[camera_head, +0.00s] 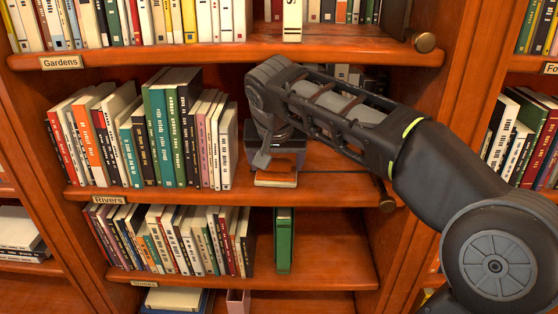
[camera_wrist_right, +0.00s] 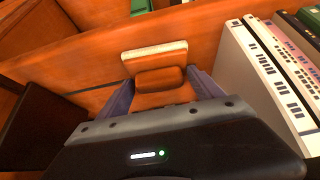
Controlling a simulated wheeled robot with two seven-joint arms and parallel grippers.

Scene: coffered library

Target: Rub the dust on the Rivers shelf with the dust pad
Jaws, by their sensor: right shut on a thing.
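The Rivers shelf (camera_head: 335,188) is the wooden board with the label "Rivers" (camera_head: 109,200) at its front left edge. The dust pad (camera_head: 275,180) has a cream base and an orange-brown handle, and is at the shelf's front, right of the row of books. My right gripper (camera_head: 277,160) reaches in from the right and is shut on the pad. In the right wrist view, its two fingers (camera_wrist_right: 161,84) hold the handle, with the cream pad (camera_wrist_right: 155,53) beyond. I cannot make out dust clearly. My left gripper is not in view.
Upright books (camera_head: 150,135) fill the left of the Rivers shelf; white-spined books stand close beside the gripper in the wrist view (camera_wrist_right: 262,80). The Gardens shelf (camera_head: 230,52) is above.

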